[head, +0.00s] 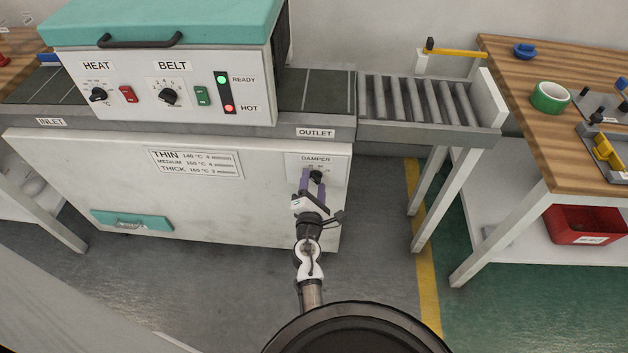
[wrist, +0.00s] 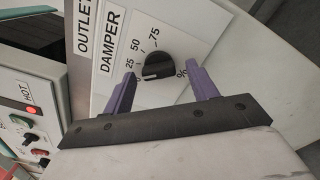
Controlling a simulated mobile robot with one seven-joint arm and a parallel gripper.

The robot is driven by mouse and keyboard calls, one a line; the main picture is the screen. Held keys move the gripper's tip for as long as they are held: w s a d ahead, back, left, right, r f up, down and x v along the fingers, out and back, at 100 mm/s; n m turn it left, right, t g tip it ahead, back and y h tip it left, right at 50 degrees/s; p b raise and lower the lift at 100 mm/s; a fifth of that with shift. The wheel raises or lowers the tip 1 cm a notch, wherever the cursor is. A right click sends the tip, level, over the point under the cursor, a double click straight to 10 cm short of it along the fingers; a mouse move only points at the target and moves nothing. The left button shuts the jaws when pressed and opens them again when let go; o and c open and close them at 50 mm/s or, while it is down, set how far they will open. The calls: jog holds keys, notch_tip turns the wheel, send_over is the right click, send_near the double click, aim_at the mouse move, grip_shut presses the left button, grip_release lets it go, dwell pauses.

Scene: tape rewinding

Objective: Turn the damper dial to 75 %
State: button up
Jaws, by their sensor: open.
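The damper dial (head: 316,176) is a black round knob on the lower right of the white machine front, under the DAMPER label. In the wrist view the dial (wrist: 158,66) sits between the two purple fingers, with 25, 50 and 75 marked around it. A light line on the knob lies towards its lower left, on the 25 side and away from the 75; its exact reading is unclear. My gripper (head: 311,185) is open in front of the panel. In the wrist view my gripper (wrist: 162,75) has a finger either side of the knob, with visible gaps.
The heat and belt panel (head: 170,88) is above left, with knobs, switches and lamps. The outlet roller conveyor (head: 425,98) juts out to the right above the floor. A wooden table (head: 510,85) with tape and tools stands at right. Open floor lies between.

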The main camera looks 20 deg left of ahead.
jog(key=shift+s, duration=0.1)
jog(key=c, duration=1)
jog(key=shift+m, duration=0.3)
jog(key=m+b, duration=0.2)
jog(key=m, duration=0.2)
jog(key=shift+b, duration=0.3)
jog(key=m+b, duration=0.2)
jog(key=m, duration=0.3)
jog(key=shift+r, duration=0.1)
jog(key=m+b, duration=0.2)
jog(key=m, duration=0.2)
jog(key=shift+r+m+b, duration=0.1)
jog(key=shift+m+b, duration=0.2)
jog(key=shift+r+m+b, duration=0.15)
jog(key=shift+m+b, duration=1.35)
jog(key=shift+m, duration=1)
